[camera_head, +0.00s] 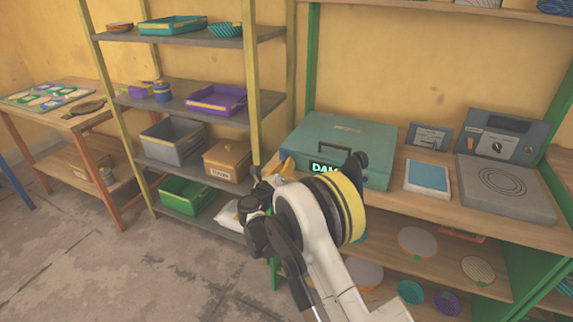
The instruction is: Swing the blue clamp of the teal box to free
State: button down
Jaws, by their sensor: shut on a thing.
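The teal box (352,135) stands with its lid down on the wooden bench at the right. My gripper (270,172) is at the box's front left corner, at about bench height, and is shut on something. Its fingers are small and partly hidden by my own wrist. I cannot make out the blue clamp; the gripper and wrist cover that part of the box front.
A small blue-grey panel (430,137), a tray with a blue pad (427,178) and a grey plate device (507,188) stand right of the box. A shelf rack (205,105) with trays and bins stands close on the left. Open floor (120,270) lies at the lower left.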

jog(key=shift+n, duration=0.3)
jog(key=n, duration=0.5)
jog(key=shift+f, duration=0.1)
jog(key=n, duration=0.5)
jog(key=shift+w+f, duration=0.1)
jog(key=shift+n, duration=0.3)
jog(key=c, duration=1.5)
grip_release()
jog(key=shift+o, duration=0.2)
